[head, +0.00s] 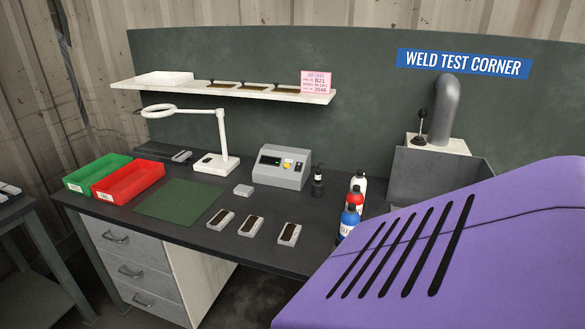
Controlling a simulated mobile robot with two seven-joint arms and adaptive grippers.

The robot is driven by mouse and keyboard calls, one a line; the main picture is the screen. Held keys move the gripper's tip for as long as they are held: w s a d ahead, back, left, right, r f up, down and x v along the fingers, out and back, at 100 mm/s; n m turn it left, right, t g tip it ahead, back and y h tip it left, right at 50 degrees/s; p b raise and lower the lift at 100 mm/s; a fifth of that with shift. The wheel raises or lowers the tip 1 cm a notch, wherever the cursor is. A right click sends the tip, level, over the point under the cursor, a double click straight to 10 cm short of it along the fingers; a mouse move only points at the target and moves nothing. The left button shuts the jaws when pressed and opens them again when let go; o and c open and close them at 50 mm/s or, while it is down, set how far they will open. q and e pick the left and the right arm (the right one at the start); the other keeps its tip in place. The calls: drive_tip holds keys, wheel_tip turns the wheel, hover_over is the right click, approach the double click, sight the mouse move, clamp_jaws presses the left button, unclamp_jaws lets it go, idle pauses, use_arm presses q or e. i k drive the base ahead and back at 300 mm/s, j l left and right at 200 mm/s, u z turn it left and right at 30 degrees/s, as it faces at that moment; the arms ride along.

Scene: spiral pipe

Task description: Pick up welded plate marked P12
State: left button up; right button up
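Three small welded plates lie in a row on the dark bench top, each light grey with a dark brown strip: a left one (220,219), a middle one (251,225) and a right one (289,234). Similar brown-topped pieces (252,88) sit on the wall shelf. No marking is legible on any of them, so I cannot tell which is P12. Neither of my grippers is in view.
Green (77,183) and red (106,196) trays, a green mat (160,207), a magnifier lamp (216,164), a grey instrument (281,178) and bottles (356,203) stand on the bench (270,250). A purple slotted body (480,270) blocks the lower right.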

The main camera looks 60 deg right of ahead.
sight(250, 228)
drive_tip(key=z, duration=1.65)
